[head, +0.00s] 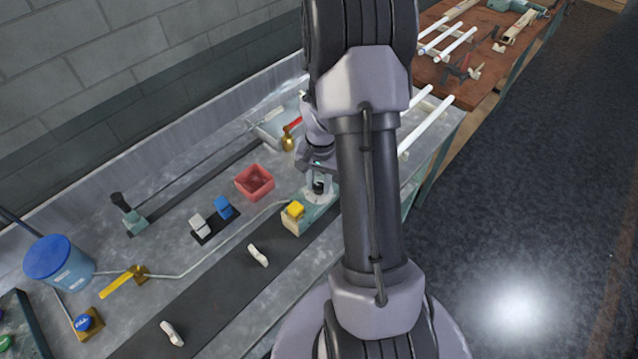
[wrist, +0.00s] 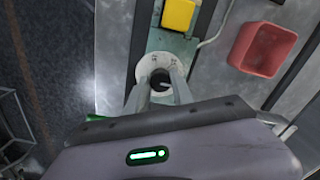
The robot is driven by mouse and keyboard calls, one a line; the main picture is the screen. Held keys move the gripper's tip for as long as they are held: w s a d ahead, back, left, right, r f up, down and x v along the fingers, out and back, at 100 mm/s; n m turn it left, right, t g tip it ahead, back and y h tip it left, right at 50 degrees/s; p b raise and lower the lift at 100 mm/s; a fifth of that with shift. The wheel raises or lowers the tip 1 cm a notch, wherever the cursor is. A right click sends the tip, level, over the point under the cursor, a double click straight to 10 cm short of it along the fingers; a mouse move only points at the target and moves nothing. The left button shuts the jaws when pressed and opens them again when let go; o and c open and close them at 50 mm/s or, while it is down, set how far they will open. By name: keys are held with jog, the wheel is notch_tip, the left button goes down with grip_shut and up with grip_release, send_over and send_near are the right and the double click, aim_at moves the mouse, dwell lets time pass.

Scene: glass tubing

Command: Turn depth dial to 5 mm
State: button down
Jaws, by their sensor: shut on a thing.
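The depth dial is a dark round knob (wrist: 160,80) on a pale round plate (wrist: 148,66) with small marks. The marks are too small to read. My gripper (wrist: 162,88) is shut on the knob, with one finger on each side of it. In the head view my gripper (head: 318,186) reaches down to the dial plate (head: 313,197), partly hidden by my arm. The plate sits on a pale green machine block (head: 296,221) with a yellow button (head: 295,209) beside the dial.
A red bin (head: 255,182) stands just left of the machine. Blue (head: 223,207) and white (head: 199,225) blocks sit on a dark plate farther left. White glass tubes (head: 428,124) lie behind my arm. A thin hose runs from the machine leftwards to a yellow-handled valve (head: 135,272).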

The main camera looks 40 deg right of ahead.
aim_at(321, 186)
dwell(0.3)
jog(key=c, duration=1.1)
grip_release()
jog(key=shift+r, duration=0.1)
notch_tip(321, 186, up, 17)
jog(key=p, duration=0.4)
jog(key=shift+s+r, duration=0.15)
jog(key=shift+s, duration=0.05)
jog(key=shift+d, duration=0.1)
